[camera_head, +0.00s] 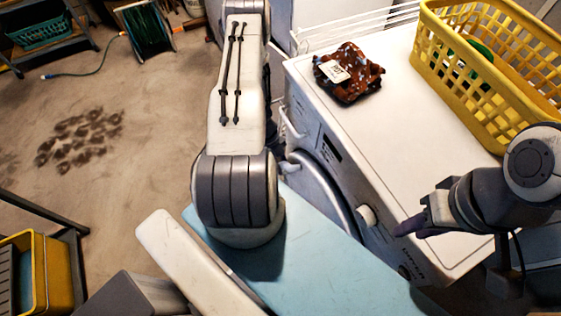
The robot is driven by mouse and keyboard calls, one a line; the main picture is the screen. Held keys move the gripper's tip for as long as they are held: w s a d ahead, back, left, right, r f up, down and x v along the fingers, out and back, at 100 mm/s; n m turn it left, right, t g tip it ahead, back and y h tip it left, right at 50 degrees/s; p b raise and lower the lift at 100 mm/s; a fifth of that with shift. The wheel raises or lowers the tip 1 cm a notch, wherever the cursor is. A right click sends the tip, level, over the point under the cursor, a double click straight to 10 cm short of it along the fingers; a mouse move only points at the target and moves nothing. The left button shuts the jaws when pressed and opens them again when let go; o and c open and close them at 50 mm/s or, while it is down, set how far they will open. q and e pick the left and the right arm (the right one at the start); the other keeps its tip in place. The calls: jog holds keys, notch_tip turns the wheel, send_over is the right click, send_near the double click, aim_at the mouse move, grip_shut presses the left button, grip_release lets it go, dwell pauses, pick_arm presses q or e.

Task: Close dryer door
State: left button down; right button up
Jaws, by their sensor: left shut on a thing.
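The white dryer (400,130) stands at right of centre, seen from above, with its front facing lower left. Its round door (335,190) shows as a curved grey and white rim on that front. My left arm hides part of the door, and I cannot tell how far it stands open. My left gripper (287,165) is mostly hidden behind my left arm; a small part shows at the door's upper edge, where it is shut on the door. My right gripper (415,222) is over the dryer's front right corner, apart from the door; its finger opening is unclear.
A patterned brown cloth (348,72) and a yellow basket (480,75) sit on the dryer top. A light blue flat surface (330,275) lies close in front of the dryer. A yellow bin (45,265) stands lower left. The floor at left is mostly clear.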

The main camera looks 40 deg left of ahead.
pick_arm(q)
jog(key=shift+w, duration=0.2)
jog(key=shift+w+d, duration=0.1)
jog(key=shift+w, duration=0.1)
pick_arm(e)
jog(key=shift+w+a+r, duration=0.1)
jog(key=shift+w+a, duration=0.15)
jog(key=shift+w, duration=0.1)
pick_arm(q)
jog(key=c, duration=1.1)
grip_release()
jog(key=shift+w, duration=0.1)
jog(key=shift+o, duration=0.3)
jog(key=shift+d, duration=0.1)
jog(key=shift+w, duration=0.1)
jog(key=shift+r, duration=0.1)
